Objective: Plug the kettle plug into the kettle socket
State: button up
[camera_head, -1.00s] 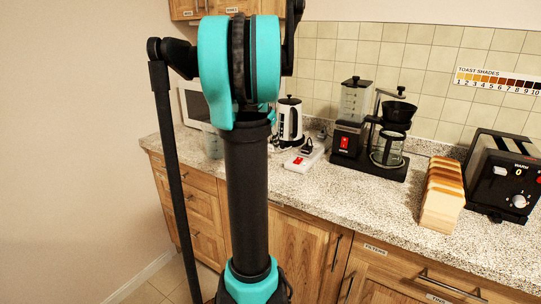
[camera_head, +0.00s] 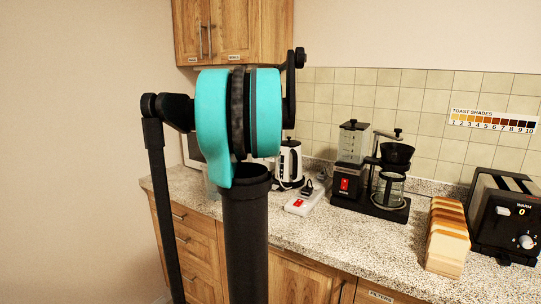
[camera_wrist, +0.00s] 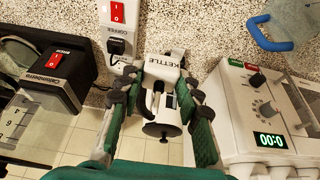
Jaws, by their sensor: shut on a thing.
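My gripper (camera_wrist: 160,76) has green and black fingers, one on each side of a white block marked KETTLE (camera_wrist: 162,69). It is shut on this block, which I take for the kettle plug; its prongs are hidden. The white power strip (camera_wrist: 103,14) is just to the upper left in the wrist view, with a red switch and a black plug (camera_wrist: 117,46) by the COFFEE label. I cannot make out a kettle socket. The strip also lies on the counter in the head view (camera_head: 313,198). The white kettle (camera_head: 289,160) stands behind it. My arm hides my gripper there.
The coffee maker (camera_head: 392,175) and a black machine with a red switch (camera_head: 346,186) stand right of the strip. Toast slices (camera_head: 447,240) and a toaster (camera_head: 505,215) are farther right. A white microwave (camera_wrist: 245,110) is at right in the wrist view. Speckled counter (camera_head: 345,235) is bare in front.

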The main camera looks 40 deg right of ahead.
jog(key=w+a+f+n+t+y, duration=0.1)
jog(key=w+a+f+n, duration=0.3)
jog(key=a, duration=0.5)
jog(key=w+a+f+n+t+y, duration=0.1)
jog(key=w+a+f+n, duration=0.3)
jog(key=a, duration=0.6)
jog(key=shift+a+f+n+t+y, duration=0.15)
jog(key=shift+f+n+t+y, duration=0.25)
jog(key=shift+f+n, duration=0.55)
jog(key=shift+r+n, duration=0.25)
